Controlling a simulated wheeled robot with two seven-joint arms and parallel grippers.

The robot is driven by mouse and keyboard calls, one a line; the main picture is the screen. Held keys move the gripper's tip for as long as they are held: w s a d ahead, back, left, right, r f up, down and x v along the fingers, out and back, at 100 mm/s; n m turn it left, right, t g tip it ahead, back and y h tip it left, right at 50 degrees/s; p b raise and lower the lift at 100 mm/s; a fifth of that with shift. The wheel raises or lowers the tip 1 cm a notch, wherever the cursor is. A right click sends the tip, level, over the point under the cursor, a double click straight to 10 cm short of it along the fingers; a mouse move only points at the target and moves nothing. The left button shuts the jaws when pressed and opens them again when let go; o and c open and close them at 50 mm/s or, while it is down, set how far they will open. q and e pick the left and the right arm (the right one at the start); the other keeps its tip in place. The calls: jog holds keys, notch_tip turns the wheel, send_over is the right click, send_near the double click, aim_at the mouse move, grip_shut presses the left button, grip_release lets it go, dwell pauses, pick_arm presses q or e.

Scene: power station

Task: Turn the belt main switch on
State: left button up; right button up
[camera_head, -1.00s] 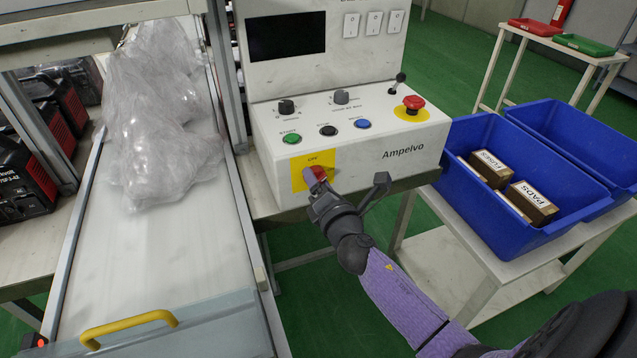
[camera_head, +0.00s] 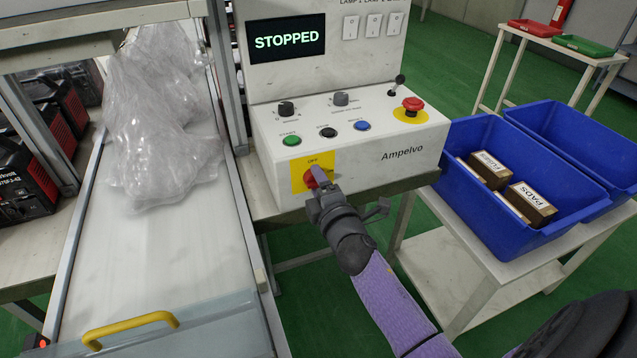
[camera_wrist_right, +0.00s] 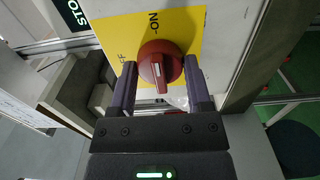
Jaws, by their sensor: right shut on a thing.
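The belt main switch is a red rotary knob (camera_head: 311,178) on a yellow plate (camera_head: 299,181) on the front of the white control box (camera_head: 416,160). In the right wrist view the knob (camera_wrist_right: 160,65) shows large, with ON and OFF printed on the plate (camera_wrist_right: 190,25). My right gripper (camera_head: 319,187) is shut on the knob, one finger on each side of it. The knob's pale pointer line lies along the ON side in the right wrist view. The display (camera_head: 287,39) reads STOPPED. My left gripper is not in view.
Green, black and blue buttons, two small selector knobs and a red emergency stop (camera_head: 412,104) sit on the box top. The conveyor (camera_head: 170,255) with clear plastic bags (camera_head: 160,130) runs on the left. Blue bins (camera_head: 470,200) stand on the right.

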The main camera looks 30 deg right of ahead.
jog(key=shift+f, duration=0.1)
dwell(0.4)
jog(key=o, duration=1.3)
jog(key=p+v, duration=0.2)
jog(key=v, duration=0.8)
